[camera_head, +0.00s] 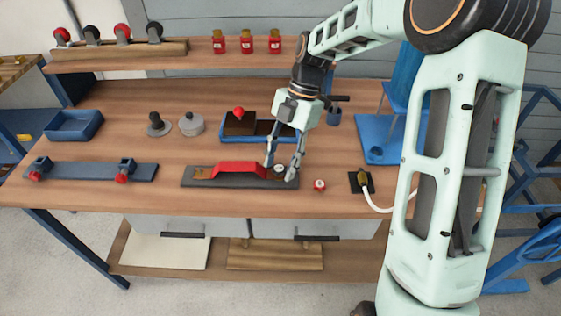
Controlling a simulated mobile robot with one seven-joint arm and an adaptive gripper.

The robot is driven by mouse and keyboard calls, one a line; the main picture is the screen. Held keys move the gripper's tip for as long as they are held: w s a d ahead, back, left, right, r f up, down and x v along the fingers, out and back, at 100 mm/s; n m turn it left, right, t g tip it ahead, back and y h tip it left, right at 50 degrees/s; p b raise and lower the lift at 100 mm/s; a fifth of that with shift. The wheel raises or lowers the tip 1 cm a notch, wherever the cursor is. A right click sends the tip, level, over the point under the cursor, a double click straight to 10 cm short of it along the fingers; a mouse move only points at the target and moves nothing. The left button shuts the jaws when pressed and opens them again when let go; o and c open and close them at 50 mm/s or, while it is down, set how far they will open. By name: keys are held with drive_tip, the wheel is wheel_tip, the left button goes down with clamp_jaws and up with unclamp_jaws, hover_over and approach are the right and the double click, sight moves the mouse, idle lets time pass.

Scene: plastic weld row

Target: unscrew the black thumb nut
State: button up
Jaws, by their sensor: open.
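A dark flat plate (232,183) lies near the front edge of the workbench, with a red bar (240,168) along it. At the plate's right end is a small dark round piece that looks like the black thumb nut (279,170), partly hidden by the fingers. My gripper (281,172) reaches down over this end, its fingers open, one on each side of the round piece. I cannot tell whether either finger touches it.
A small red round piece (319,185) lies just right of the plate, and a black pad with a brass fitting and white hose (361,182) is farther right. Behind my gripper is a blue tray with a dark block (239,124). A blue clamp bar (92,171) lies left.

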drive_tip(key=m, duration=0.2)
drive_tip(key=m+t+y+b, duration=0.1)
drive_tip(key=m, duration=0.1)
drive_tip(key=shift+s+d+f, duration=0.1)
drive_tip(key=shift+s+d, duration=0.05)
drive_tip(key=shift+s, duration=0.05)
drive_tip(key=m+t+b, duration=0.1)
drive_tip(key=m, duration=0.2)
drive_tip(key=m+t+b, duration=0.1)
drive_tip(key=m, duration=0.2)
drive_tip(key=shift+s+t, duration=0.2)
drive_tip(key=shift+t, duration=0.2)
drive_tip(key=m+t+b, duration=0.1)
drive_tip(key=m, duration=0.4)
drive_tip(key=shift+s+t+b, duration=0.15)
drive_tip(key=shift+t+b, duration=0.25)
drive_tip(key=m+t+h, duration=0.1)
drive_tip(key=m, duration=0.3)
drive_tip(key=shift+s, duration=0.1)
drive_tip(key=shift+c, duration=0.3)
